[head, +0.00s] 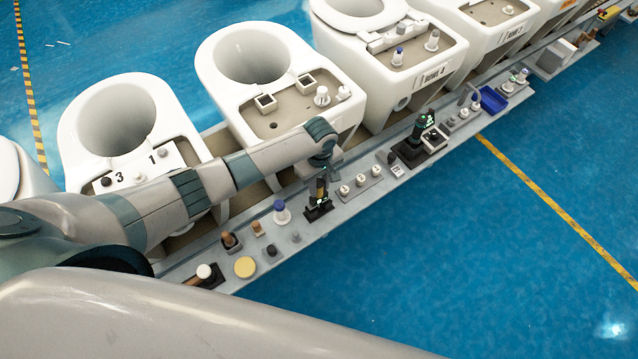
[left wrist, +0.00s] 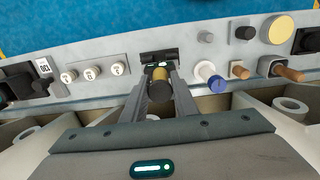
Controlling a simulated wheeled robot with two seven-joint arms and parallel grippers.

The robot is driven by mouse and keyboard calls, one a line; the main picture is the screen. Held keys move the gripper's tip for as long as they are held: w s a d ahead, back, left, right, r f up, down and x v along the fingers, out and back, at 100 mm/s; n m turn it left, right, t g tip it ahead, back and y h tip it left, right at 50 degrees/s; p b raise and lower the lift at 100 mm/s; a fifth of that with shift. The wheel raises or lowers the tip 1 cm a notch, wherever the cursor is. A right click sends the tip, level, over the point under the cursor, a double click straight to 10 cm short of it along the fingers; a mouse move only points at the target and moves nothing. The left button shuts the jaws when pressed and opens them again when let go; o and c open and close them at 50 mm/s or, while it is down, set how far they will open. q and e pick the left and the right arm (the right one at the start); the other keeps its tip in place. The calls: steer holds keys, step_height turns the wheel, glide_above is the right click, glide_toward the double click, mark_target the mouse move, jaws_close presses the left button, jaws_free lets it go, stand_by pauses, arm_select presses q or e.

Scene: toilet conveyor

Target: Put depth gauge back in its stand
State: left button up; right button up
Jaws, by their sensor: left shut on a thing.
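The depth gauge (head: 321,187), dark with a tan-brown section, stands roughly upright below my left gripper (head: 321,172). In the left wrist view the gauge (left wrist: 160,88) is between the two fingers of my left gripper (left wrist: 161,98), which is shut on it. The black stand (head: 318,212) is on the grey ledge directly below the gauge. It also shows in the left wrist view (left wrist: 158,56), just beyond the fingertips. The gauge's lower end is at the stand; I cannot tell whether it is seated. My right gripper is not in view.
On the ledge (head: 295,240), a blue-capped white bottle (head: 281,212) stands left of the stand and a tray of white knobs (head: 360,183) right of it. A dark green device (head: 418,135) stands farther right. White toilet bowls (head: 255,75) line the conveyor behind.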

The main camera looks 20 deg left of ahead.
arm_select(q)
steer(key=shift+f+b, duration=0.3)
steer(key=shift+f, duration=0.5)
steer(key=o, duration=1)
steer(key=shift+o, duration=0.2)
step_height(320, 180, up, 17)
steer(key=b, duration=0.3)
steer(key=shift+r, duration=0.2)
stand_by(0.4)
